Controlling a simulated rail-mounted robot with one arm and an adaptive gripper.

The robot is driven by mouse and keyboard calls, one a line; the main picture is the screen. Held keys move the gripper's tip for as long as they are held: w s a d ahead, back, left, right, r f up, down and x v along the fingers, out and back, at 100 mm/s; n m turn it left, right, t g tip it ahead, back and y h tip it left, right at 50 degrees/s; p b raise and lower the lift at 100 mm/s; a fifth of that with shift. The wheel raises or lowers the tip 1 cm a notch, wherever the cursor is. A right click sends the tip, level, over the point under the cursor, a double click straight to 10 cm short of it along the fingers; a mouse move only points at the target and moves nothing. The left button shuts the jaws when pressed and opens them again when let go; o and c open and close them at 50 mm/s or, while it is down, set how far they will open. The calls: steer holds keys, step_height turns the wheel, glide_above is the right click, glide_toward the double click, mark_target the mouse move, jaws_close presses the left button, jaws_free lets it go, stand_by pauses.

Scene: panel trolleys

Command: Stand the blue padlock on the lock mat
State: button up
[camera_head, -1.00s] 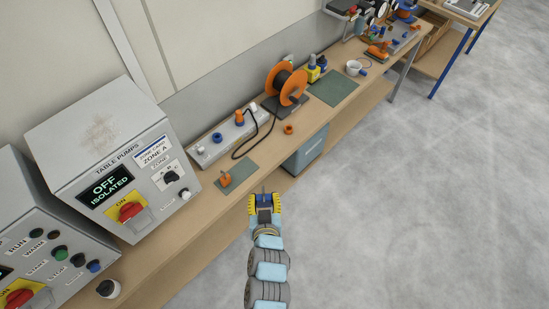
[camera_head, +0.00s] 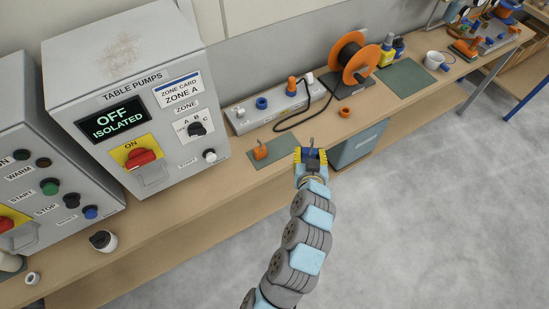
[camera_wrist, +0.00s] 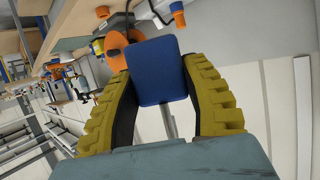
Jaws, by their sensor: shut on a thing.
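My gripper (camera_head: 311,156) has yellow ribbed fingers shut on the blue padlock (camera_head: 311,152), held in the air by the bench's front edge. In the wrist view the blue padlock (camera_wrist: 157,72) sits between both fingers. A grey metal shackle shows with it. A green mat (camera_head: 286,148), which looks like the lock mat, lies on the bench just left of my gripper. An orange padlock (camera_head: 261,151) stands on its left part. The right part of the mat is bare.
A grey strip (camera_head: 240,124) with knobs and a black cable runs behind the mat. An orange reel (camera_head: 353,58) and an orange ring (camera_head: 344,112) stand to the right. The Table Pumps box (camera_head: 125,90) is at left. Another green mat (camera_head: 405,78) lies farther right.

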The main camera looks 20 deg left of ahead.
steer(key=w+a+f+n+g+y+b, duration=0.1)
steer(key=w+a+f+n+y+b, duration=0.1)
steer(key=a+f+b, duration=0.4)
steer(key=b, duration=0.3)
glide_above(287, 144)
steer(key=s, duration=0.2)
steer(key=shift+n, duration=0.4)
steer(key=f, duration=0.7)
steer(key=shift+w+d, duration=0.1)
steer(key=shift+d, duration=0.25)
steer(key=shift+w+a+f, duration=0.2)
steer(key=shift+w+f, duration=0.2)
steer(key=shift+w, duration=0.1)
steer(key=shift+w+a+f, duration=0.2)
steer(key=shift+w+f, duration=0.15)
steer(key=shift+f, duration=0.25)
steer(key=shift+w+f, duration=0.1)
steer(key=shift+f, duration=1.5)
steer(key=shift+f+b, duration=0.15)
steer(key=shift+b, duration=0.3)
steer(key=o, duration=1.1)
